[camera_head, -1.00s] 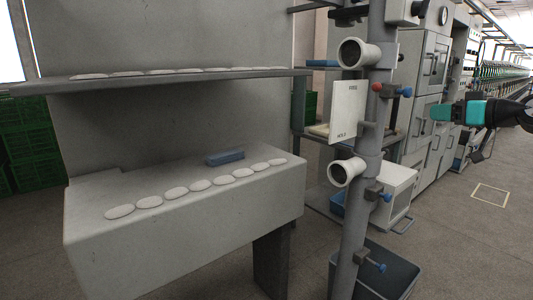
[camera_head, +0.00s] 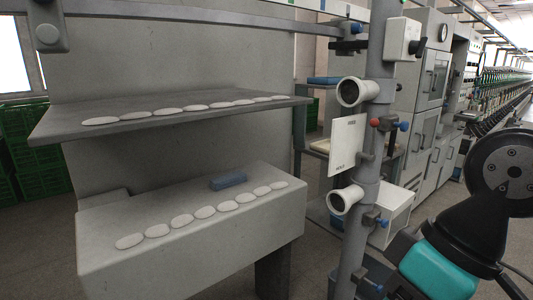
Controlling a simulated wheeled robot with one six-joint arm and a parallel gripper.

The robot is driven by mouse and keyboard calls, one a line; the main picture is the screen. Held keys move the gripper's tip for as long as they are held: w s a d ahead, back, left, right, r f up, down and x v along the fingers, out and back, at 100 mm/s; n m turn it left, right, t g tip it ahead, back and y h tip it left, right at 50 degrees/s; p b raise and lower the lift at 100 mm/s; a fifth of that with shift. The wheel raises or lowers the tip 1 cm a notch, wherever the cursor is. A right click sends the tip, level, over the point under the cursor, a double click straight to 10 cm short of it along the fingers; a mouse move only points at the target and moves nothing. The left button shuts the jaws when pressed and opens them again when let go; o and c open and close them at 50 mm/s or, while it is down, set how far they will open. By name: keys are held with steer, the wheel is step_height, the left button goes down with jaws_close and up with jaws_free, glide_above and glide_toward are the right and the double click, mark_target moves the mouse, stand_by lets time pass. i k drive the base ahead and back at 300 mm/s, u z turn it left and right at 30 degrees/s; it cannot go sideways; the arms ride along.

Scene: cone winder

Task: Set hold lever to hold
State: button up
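A white label plate (camera_head: 347,145) is fixed to the grey upright post (camera_head: 377,100) right of the centre. It has small print near its top and bottom; the lower word looks like HOLD. A red ball knob (camera_head: 375,122) sits at the plate's upper right edge, nearer the upper print, and appears to be the hold lever's end. The lever's arm is hard to make out. My arm, black and teal, is at the lower right, apart from the knob. My gripper's fingers do not show.
White round tubes (camera_head: 352,92) stick out of the post above and below the plate. Blue-knobbed clamps (camera_head: 403,126) are on its right side. A grey shelf (camera_head: 60,125) and a grey ledge (camera_head: 130,270) with white discs stand to the left. A blue block (camera_head: 228,181) lies on the ledge.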

mark_target(371, 158)
steer(key=k, duration=1.3)
steer(key=z, duration=0.7)
steer(key=i, duration=1.5)
steer(key=u, duration=0.7)
